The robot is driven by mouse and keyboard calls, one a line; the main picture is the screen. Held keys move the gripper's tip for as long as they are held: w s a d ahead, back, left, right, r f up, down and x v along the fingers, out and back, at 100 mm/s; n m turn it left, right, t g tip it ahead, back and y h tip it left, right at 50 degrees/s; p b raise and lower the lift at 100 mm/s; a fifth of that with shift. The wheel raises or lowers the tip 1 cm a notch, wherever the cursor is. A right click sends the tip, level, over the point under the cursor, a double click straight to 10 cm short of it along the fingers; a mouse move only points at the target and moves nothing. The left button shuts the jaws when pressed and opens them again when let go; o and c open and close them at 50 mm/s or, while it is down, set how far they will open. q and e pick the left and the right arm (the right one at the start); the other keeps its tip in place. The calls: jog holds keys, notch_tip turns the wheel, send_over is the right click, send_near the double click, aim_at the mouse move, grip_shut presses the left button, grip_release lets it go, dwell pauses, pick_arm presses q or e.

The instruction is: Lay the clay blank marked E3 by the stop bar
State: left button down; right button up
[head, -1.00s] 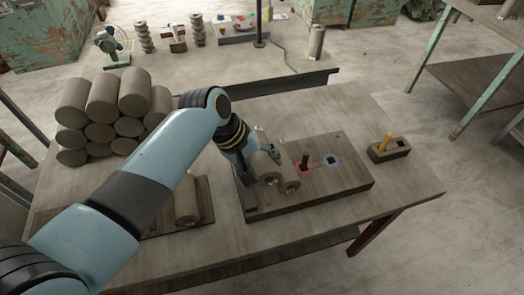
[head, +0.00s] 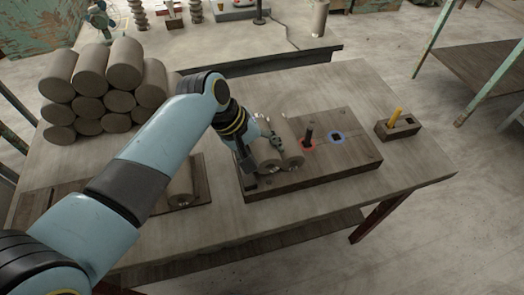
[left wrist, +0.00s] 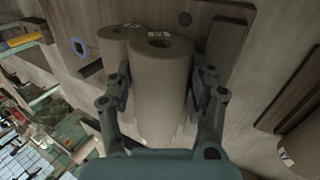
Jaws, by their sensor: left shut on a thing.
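My left gripper (head: 262,146) is shut on a grey-brown clay blank (left wrist: 160,95) with a hole in its end and a small label I cannot read. The held blank is low at the left end of the wooden board (head: 340,174). A second clay blank (head: 291,135) lies close beside it on the right; it also shows in the left wrist view (left wrist: 114,44). A dark bar (head: 247,163), likely the stop bar, stands at the board's left end. Whether the held blank touches bar or board is unclear. My right gripper is out of view.
The board has a black peg in a red ring (head: 308,144) and a blue-ringed hole (head: 337,137). A small block with a yellow peg (head: 397,124) is at right. Stacked clay blanks (head: 105,85) stand at back left. Another blank (head: 181,188) lies on a left tray.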

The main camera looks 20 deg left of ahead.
pick_arm(q)
jog(key=shift+s+f, duration=0.2)
jog(key=shift+f, duration=0.15)
jog(key=shift+a+f, duration=0.1)
jog(key=shift+f, duration=0.05)
jog(key=shift+s+a+f, duration=0.1)
jog(key=shift+s+f, duration=0.25)
jog(key=shift+f, duration=0.1)
dwell(0.3)
jog(key=c, duration=0.7)
grip_release()
jog(key=o, duration=0.3)
jog(key=shift+w+f, duration=0.2)
jog(key=shift+w, duration=0.05)
jog(key=shift+o, duration=0.2)
jog(key=shift+w, duration=0.1)
jog(key=shift+r, duration=0.2)
